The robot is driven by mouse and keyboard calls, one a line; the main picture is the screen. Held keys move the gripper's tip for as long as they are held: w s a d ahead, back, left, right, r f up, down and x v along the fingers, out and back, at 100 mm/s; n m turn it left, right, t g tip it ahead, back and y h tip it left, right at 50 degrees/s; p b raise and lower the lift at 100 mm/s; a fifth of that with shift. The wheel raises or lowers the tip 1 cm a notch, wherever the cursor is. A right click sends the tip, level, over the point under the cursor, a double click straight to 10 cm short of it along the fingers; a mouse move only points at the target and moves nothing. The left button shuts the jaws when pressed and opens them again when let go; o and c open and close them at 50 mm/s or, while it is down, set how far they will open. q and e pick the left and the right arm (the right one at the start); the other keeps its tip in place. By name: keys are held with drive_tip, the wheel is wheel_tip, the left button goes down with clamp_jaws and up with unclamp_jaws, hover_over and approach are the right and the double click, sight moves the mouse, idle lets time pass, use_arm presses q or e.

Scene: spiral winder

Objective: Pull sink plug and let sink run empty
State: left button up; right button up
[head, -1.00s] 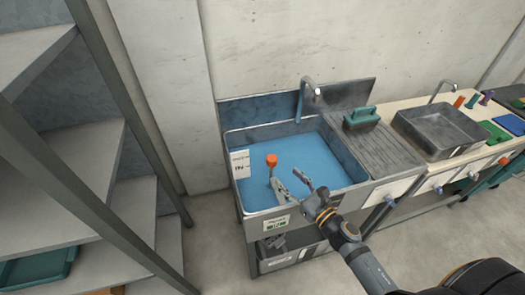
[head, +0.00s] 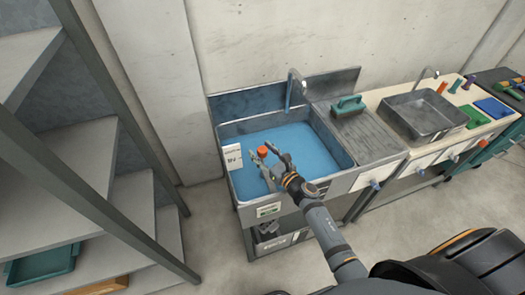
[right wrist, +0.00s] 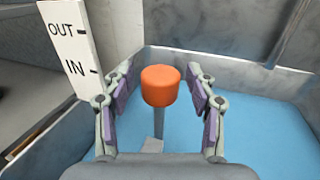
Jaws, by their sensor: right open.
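The sink (head: 232,130) is a grey metal basin with blue water (head: 300,145) in it. The plug's orange knob (head: 262,151) stands above the water, and in the right wrist view the orange knob (right wrist: 160,86) sits on a grey stem (right wrist: 158,124). My right gripper (head: 265,155) is open over the basin, its fingers at the knob. In the right wrist view my right gripper (right wrist: 163,80) has one finger on each side of the knob, with a gap on both sides. The stem's lower end is hidden. My left gripper is not in view.
A white sign (head: 232,157) marked OUT and IN in the right wrist view (right wrist: 72,45) stands at the sink's left rim. A faucet (head: 290,88) rises behind the basin. A green-handled brush (head: 349,104) lies on the drainboard (head: 372,138). Shelves (head: 80,190) stand at left.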

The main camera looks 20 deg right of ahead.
drive_tip(key=c, duration=0.4)
clamp_jaws()
wheel_tip(320, 180, up, 5)
drive_tip(key=p, duration=0.4)
drive_tip(key=shift+r, duration=0.2)
drive_tip(key=shift+w+f, duration=0.1)
drive_tip(key=shift+o, duration=0.6)
unclamp_jaws()
drive_tip(key=shift+o, duration=1.4)
drive_tip(key=shift+f, duration=0.1)
